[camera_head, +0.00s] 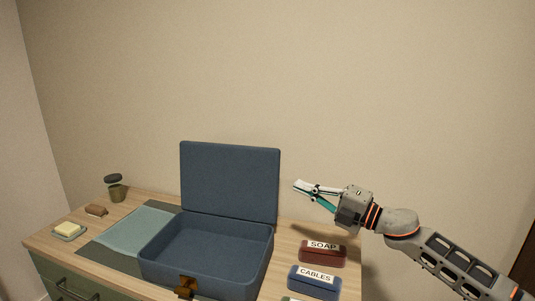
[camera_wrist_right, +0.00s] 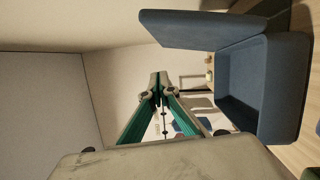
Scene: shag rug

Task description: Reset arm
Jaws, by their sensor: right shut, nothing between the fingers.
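My right gripper (camera_head: 299,190) is raised in front of the wall, to the right of the open blue case's lid and above the dresser top. Its fingers are shut with nothing between them; the closed fingertips also show in the right wrist view (camera_wrist_right: 159,76). My right arm reaches in from the lower right of the head view. My left gripper is not in either view.
The open blue case (camera_head: 150,258) stands empty on the wooden dresser (camera_head: 50,240). A red SOAP box (camera_head: 323,258) and blue CABLES box (camera_head: 314,287) sit to its right.

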